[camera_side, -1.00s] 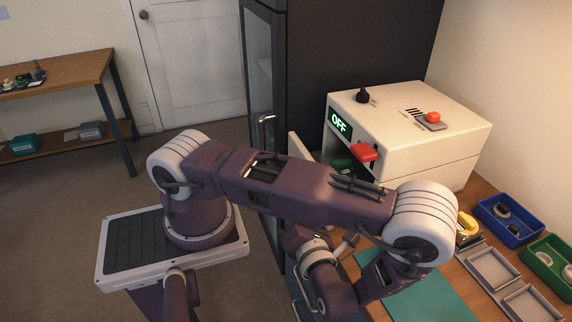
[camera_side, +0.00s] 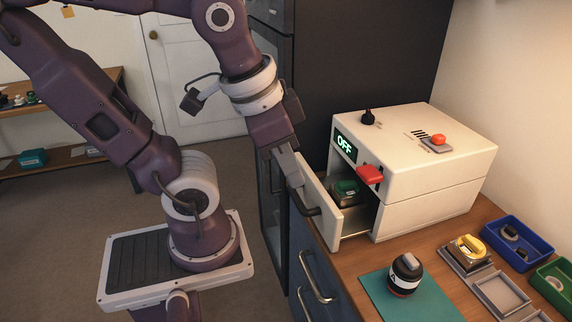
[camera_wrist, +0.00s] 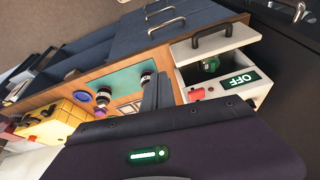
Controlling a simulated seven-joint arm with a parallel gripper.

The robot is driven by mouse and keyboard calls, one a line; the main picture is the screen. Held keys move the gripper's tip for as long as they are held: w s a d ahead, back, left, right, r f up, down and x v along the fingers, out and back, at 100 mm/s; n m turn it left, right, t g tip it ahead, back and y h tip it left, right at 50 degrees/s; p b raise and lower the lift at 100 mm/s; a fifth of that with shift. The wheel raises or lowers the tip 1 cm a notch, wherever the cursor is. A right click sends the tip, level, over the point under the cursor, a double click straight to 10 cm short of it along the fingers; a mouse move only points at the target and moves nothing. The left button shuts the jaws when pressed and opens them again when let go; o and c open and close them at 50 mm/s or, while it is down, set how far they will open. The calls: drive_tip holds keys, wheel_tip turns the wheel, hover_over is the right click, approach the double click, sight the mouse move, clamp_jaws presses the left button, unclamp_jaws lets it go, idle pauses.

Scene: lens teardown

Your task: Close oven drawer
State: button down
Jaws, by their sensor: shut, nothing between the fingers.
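The white oven (camera_side: 430,170) stands on the wooden counter, its display reading OFF. Its drawer (camera_side: 321,203) is pulled out toward the left, with a dark bar handle (camera_side: 310,209) on its front. A green-topped part (camera_side: 345,188) lies inside the drawer. My gripper (camera_side: 296,183) is shut and empty, pointing down at the outer side of the drawer front, close by the handle. I cannot tell whether it touches. In the wrist view the open drawer (camera_wrist: 242,37) shows at upper right, beyond my gripper's fingers (camera_wrist: 157,92).
A red lever (camera_side: 369,174) sticks out from the oven front above the drawer. A black lens (camera_side: 405,274) stands on the teal mat (camera_side: 376,297). Grey trays (camera_side: 499,292), a blue bin (camera_side: 520,262) and a green bin (camera_side: 543,272) stand to the right. A tall dark cabinet (camera_side: 350,60) rises behind.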

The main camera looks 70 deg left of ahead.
drive_tip(key=w+a+r+m+t+y, duration=0.15)
drive_tip(key=w+a+m, duration=0.3)
drive_tip(key=a, duration=0.45)
drive_tip(key=w+a+r+m+t+y, duration=0.1)
drive_tip(key=w+a+m+y, duration=0.25)
drive_tip(key=a+m, duration=0.35)
drive_tip(key=w+a+r+m+t+y, duration=0.15)
drive_tip(key=w+a+m, duration=0.3)
drive_tip(key=a, duration=0.55)
drive_tip(key=s+a+f+m+h, duration=0.1)
drive_tip(key=a+f+m+h, duration=0.1)
drive_tip(key=a+f+m, duration=0.5)
drive_tip(key=s+d+f+m+g+h, duration=0.3)
drive_tip(key=s+f+m+g+h, duration=0.15)
drive_tip(key=s+f+m, duration=0.65)
drive_tip(key=w+f, duration=0.7)
drive_tip(key=w, duration=0.2)
drive_tip(key=shift+m+t, duration=0.35)
drive_tip(key=shift+m, duration=0.05)
